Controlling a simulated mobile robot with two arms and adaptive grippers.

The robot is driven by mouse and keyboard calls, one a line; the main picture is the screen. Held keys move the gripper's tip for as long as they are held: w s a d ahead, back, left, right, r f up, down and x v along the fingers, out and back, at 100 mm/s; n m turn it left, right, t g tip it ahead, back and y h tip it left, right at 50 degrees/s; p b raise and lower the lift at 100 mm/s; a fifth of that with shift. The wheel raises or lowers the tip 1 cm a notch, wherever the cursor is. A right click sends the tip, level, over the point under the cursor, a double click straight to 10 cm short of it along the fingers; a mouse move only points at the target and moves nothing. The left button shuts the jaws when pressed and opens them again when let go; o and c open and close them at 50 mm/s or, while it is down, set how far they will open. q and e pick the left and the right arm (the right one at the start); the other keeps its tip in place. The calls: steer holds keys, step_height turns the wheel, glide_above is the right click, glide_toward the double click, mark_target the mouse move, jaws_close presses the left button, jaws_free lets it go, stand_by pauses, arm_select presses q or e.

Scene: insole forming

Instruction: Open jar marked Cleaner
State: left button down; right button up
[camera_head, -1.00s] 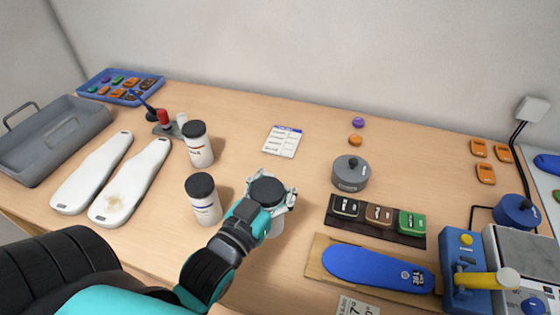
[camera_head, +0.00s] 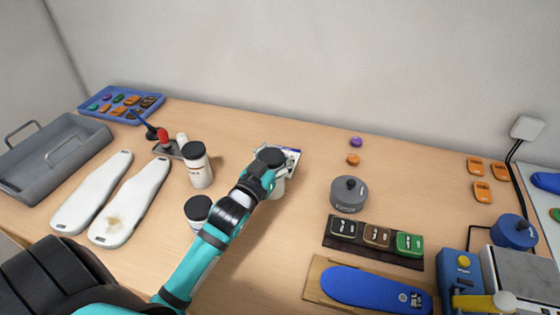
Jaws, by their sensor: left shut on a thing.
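My left gripper (camera_head: 272,166) is shut around the upper part of a white jar with a black lid (camera_head: 270,154). The lid is still on top of the jar, and part of the white body (camera_head: 278,188) shows below the fingers. I cannot tell whether the jar is off the table. Two similar black-lidded white jars stand to its left: one farther back (camera_head: 199,172) and one nearer (camera_head: 197,209), partly hidden by my left arm. The label on the held jar is hidden and the others are too small to read. My right gripper is not in view.
A grey lidded pot (camera_head: 348,196) stands to the right, above a dark tray of stamped blocks (camera_head: 345,228). White insole forms (camera_head: 130,205) and a grey bin (camera_head: 55,150) are left.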

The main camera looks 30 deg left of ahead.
arm_select(q)
steer(key=shift+f, duration=1.65)
steer(key=shift+f, duration=0.1)
steer(key=c, duration=1.5)
jaws_free()
steer(key=shift+f, duration=0.15)
steer(key=o, duration=1.2)
steer(key=shift+c, duration=0.2)
steer(key=shift+s, duration=0.1)
